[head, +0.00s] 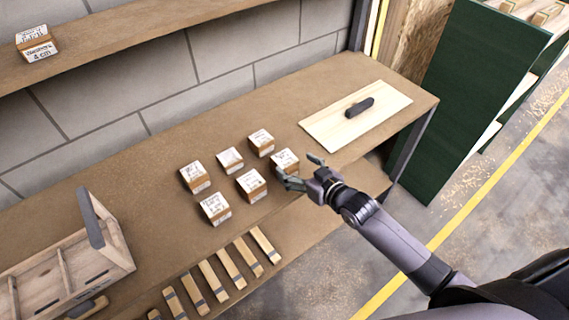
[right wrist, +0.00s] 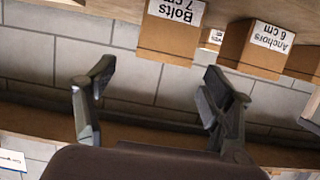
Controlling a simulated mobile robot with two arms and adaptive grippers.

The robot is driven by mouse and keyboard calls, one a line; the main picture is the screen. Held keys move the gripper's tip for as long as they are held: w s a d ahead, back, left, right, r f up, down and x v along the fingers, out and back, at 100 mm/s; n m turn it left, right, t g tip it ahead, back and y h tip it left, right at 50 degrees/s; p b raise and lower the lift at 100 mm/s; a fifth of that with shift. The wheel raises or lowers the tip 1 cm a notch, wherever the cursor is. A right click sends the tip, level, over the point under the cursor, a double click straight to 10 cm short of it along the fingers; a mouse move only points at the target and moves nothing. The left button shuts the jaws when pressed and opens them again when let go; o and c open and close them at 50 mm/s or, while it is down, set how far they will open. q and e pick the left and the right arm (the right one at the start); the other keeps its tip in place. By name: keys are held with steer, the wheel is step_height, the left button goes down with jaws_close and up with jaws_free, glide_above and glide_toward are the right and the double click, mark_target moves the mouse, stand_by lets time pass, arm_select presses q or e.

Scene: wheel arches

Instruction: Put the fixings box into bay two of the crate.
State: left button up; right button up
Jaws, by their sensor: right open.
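Several small cardboard boxes with white labelled tops stand on the bench; I cannot tell which is the fixings box. The box nearest my right gripper (head: 300,171) is at the right of the group (head: 285,161). That gripper is open and empty, at the bench's front edge beside this box. In the right wrist view the open fingers (right wrist: 158,88) have nothing between them; a box marked Bolts 7 cm (right wrist: 168,40) and one marked Anchors 6 cm (right wrist: 255,55) show upside down beyond them. The wooden crate (head: 98,262), with dividers and a dark handle, stands at left. My left gripper is out of view.
A pale board with a dark handle (head: 328,128) lies on the bench's right part. A green panel (head: 470,100) stands to the right. Bench between crate and boxes is clear.

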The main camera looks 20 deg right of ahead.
mark_target(284, 158)
steer(key=shift+p+x, duration=0.55)
steer(key=shift+x, duration=2.5)
steer(key=shift+f, duration=0.1)
steer(key=shift+s, duration=0.1)
steer(key=shift+c, duration=0.7)
jaws_close()
